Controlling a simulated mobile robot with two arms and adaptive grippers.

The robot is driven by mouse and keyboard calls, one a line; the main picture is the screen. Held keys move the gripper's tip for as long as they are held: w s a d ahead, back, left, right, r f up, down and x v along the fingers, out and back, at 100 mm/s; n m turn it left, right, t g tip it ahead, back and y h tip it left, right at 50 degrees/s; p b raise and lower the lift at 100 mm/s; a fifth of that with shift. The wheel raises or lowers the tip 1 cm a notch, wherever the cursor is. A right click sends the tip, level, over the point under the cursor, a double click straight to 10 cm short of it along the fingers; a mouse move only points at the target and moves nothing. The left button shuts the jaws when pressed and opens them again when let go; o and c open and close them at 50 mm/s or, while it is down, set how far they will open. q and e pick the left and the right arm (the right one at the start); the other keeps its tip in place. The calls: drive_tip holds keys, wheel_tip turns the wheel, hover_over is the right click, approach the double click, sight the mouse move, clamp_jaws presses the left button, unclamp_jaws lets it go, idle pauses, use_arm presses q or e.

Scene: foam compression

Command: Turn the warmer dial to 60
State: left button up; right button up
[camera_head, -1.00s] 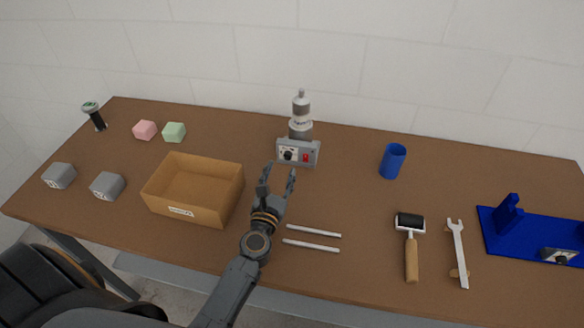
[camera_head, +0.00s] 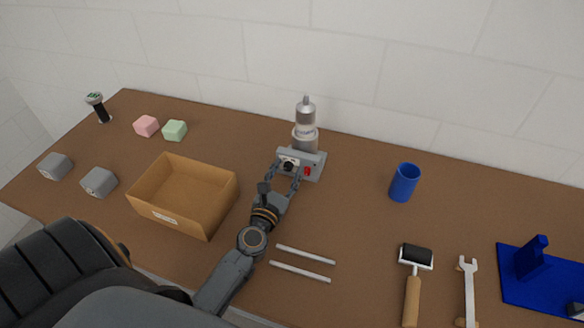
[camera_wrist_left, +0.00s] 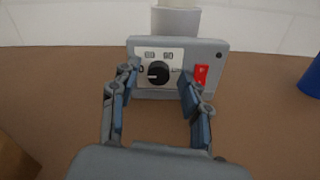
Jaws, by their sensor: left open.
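The dial's white pointer mark faces left in the left wrist view; the scale's printing is too small to read. My left gripper (camera_head: 284,172) is open, its fingers just in front of the warmer's face. In the left wrist view the fingertips (camera_wrist_left: 159,75) stand on either side of the dial, with gaps to it. My right gripper is not in view.
An open cardboard box (camera_head: 150,209) stands left of my left arm. Two metal rods (camera_head: 303,262) lie right of it. A blue cup (camera_head: 404,182), a roller (camera_head: 414,270) and a wrench (camera_head: 469,285) are farther right. Pink (camera_head: 146,126) and green (camera_head: 174,130) blocks lie back left.

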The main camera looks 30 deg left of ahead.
use_arm(q)
drive_tip(key=shift+s, duration=0.1)
drive_tip(key=shift+c, duration=0.9)
drive_tip(key=c, duration=0.3)
clamp_jaws()
drive_tip(key=shift+r, duration=0.1)
drive_tip(key=m+p, duration=0.2)
drive_tip(key=m, duration=0.4)
drive_tip(key=shift+m, duration=0.3)
drive_tip(key=m+p, duration=0.1)
drive_tip(key=m, duration=0.3)
drive_tip(key=shift+m, duration=0.4)
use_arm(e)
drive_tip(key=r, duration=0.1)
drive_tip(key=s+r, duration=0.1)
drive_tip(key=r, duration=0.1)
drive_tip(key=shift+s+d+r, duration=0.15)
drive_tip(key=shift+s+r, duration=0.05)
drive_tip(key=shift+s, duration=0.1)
